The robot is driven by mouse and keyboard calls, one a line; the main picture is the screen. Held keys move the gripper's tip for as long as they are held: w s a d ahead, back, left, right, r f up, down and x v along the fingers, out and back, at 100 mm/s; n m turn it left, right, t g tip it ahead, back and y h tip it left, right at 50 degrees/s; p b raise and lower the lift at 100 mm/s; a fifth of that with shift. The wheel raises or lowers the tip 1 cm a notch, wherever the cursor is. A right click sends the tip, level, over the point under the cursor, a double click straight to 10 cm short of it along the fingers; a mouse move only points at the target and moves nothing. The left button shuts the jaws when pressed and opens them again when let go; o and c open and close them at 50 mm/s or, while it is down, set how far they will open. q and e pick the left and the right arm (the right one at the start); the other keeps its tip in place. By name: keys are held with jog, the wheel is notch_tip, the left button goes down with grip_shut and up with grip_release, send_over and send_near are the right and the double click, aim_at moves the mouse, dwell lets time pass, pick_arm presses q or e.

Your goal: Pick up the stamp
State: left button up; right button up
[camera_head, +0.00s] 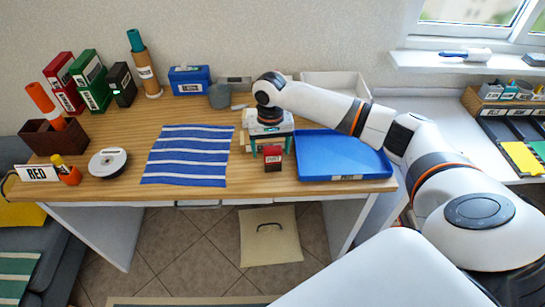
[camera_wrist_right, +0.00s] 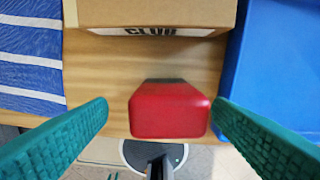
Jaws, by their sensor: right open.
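The stamp is a small red block with a dark front label (camera_head: 272,152), standing on the wooden desk near its front edge. In the right wrist view its red top (camera_wrist_right: 168,110) lies between the two green fingers. My right gripper (camera_head: 271,146) points down over it. It is open, with a finger to each side of the stamp and a gap on both sides, wider on the left in the wrist view. I cannot tell how far the fingertips are above the desk. My left gripper is not in view.
A cardboard box labelled CLUB (camera_wrist_right: 155,12) stands just behind the stamp. A blue tray (camera_head: 345,158) lies close to the right, and a blue striped cloth (camera_head: 188,155) to the left. A disc spindle (camera_head: 108,162), binders and an orange tube occupy the desk's left end.

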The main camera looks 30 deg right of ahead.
aim_at(273, 160)
jog(key=f, duration=0.3)
jog(key=f+p, duration=0.1)
jog(key=f, duration=0.1)
jog(key=shift+s+d, duration=0.2)
jog(key=shift+d, duration=0.1)
jog(key=shift+f, duration=0.4)
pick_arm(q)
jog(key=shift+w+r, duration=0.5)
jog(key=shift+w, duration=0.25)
pick_arm(e)
jog(key=shift+c, duration=0.4)
jog(key=c, duration=1)
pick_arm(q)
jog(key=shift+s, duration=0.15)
pick_arm(e)
jog(key=shift+r, duration=0.1)
